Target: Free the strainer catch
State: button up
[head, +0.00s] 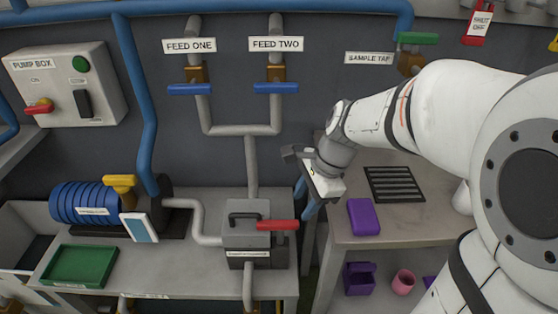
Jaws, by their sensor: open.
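The strainer looks like a grey box (246,236) on the grey bench, with a black handle (245,217) on its lid and a small label too fine to read on its front. A red lever (277,225) lies level across its top right; it looks like the catch, though I cannot be sure. My gripper (306,172) is above and to the right of the box, apart from it. It is open and appears empty. Its fingers are small and partly hidden by its own body.
FEED ONE (189,89) and FEED TWO (275,87) have level blue handles on pipes above the box. A bent pipe (205,222) joins its left side. A green tray (80,265) stands left. A side table (343,222) at right holds a purple block (363,217) and dark grille (394,184).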

aim_at(281, 222)
jog(key=w+a+f+m, duration=0.1)
jog(key=w+f+m+b, duration=0.1)
jog(key=m, duration=0.1)
jog(key=shift+w+a+f+y, duration=0.15)
jog(key=shift+a+f+y, duration=0.25)
jog(key=shift+m, duration=0.3)
jog(key=b+x, duration=0.1)
jog(key=x, duration=0.6)
jog(key=shift+a+f, duration=0.1)
jog(key=shift+f, duration=0.05)
jog(key=shift+c, duration=0.3)
grip_shut()
